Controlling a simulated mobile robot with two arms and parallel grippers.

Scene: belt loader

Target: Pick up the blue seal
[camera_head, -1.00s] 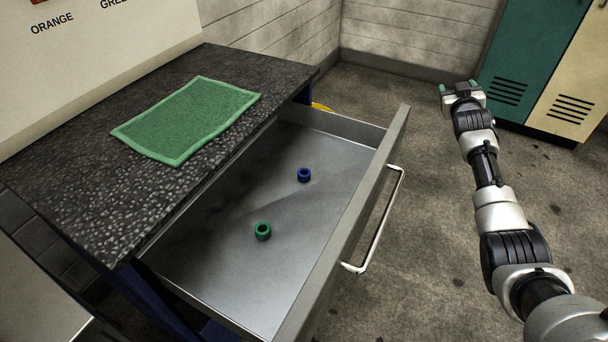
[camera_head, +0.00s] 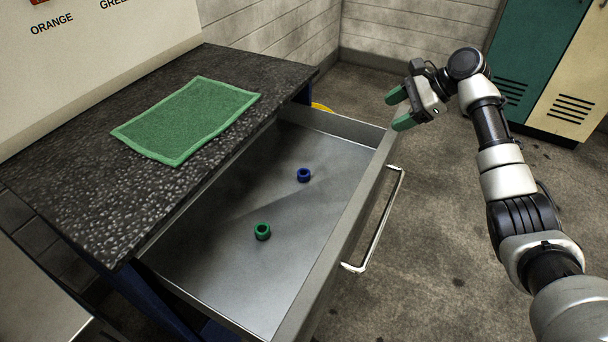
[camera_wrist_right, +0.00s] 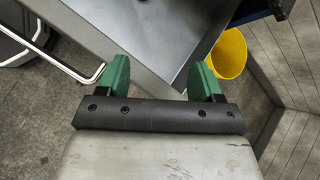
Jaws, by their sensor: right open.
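The blue seal (camera_head: 304,175) is a small ring lying on the floor of the open metal drawer (camera_head: 225,262), toward its far end. A green seal (camera_head: 263,231) lies nearer in the same drawer. My right gripper (camera_head: 394,110) is open and empty, with green fingertips, near the drawer's far front corner and to the right of the blue seal. In the right wrist view the open fingers (camera_wrist_right: 161,80) show over the drawer's edge; no seal shows there. My left gripper is not in view.
A dark speckled counter (camera_head: 75,180) with a green mat (camera_head: 188,120) stands left of the drawer. The drawer front has a white handle (camera_head: 384,225). A yellow bucket (camera_wrist_right: 228,54) stands beyond the drawer. Lockers (camera_head: 535,60) stand at the back right. Floor right of the drawer is clear.

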